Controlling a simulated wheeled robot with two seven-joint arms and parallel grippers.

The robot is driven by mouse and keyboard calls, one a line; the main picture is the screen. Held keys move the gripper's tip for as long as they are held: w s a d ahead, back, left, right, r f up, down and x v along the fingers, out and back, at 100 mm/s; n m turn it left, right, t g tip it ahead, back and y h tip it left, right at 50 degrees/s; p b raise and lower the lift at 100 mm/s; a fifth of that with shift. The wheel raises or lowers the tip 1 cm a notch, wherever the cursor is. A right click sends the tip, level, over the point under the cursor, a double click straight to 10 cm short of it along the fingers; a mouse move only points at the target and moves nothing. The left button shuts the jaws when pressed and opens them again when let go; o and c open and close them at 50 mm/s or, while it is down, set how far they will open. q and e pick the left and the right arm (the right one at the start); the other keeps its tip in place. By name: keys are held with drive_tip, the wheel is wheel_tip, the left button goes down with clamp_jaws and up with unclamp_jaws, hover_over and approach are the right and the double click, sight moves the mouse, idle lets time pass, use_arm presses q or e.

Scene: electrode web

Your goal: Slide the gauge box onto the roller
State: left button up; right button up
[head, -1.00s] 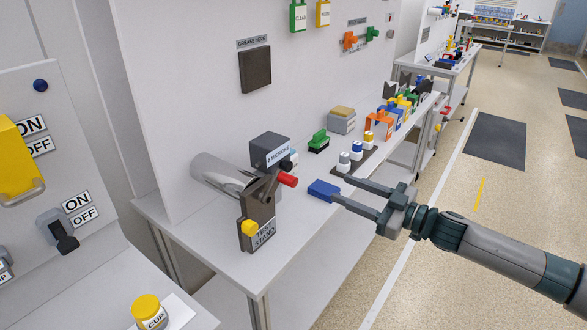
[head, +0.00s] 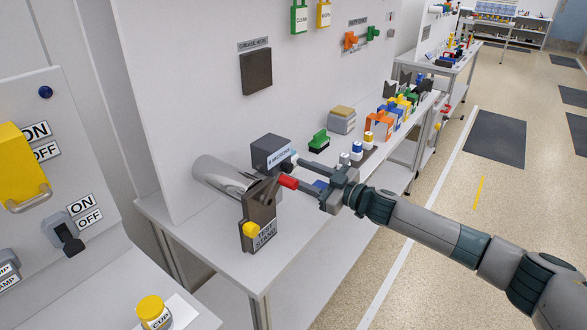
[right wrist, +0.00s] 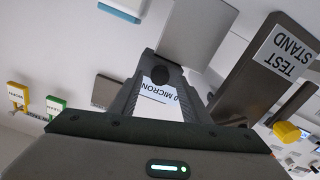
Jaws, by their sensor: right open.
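The gauge box (head: 270,153) is a dark grey block with a white MICRONS label, standing at the back of the bench beside the shiny metal roller (head: 217,174). I cannot tell whether the fingers touch the box. My left gripper is out of view.
A switch panel (head: 62,165) and a yellow-capped cup (head: 152,311) are at the left.

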drive_tip(key=shift+x, duration=1.05)
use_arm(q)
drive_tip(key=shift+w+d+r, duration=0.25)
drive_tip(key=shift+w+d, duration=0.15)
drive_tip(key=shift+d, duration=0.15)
use_arm(e)
drive_tip(key=shift+w+a, duration=0.1)
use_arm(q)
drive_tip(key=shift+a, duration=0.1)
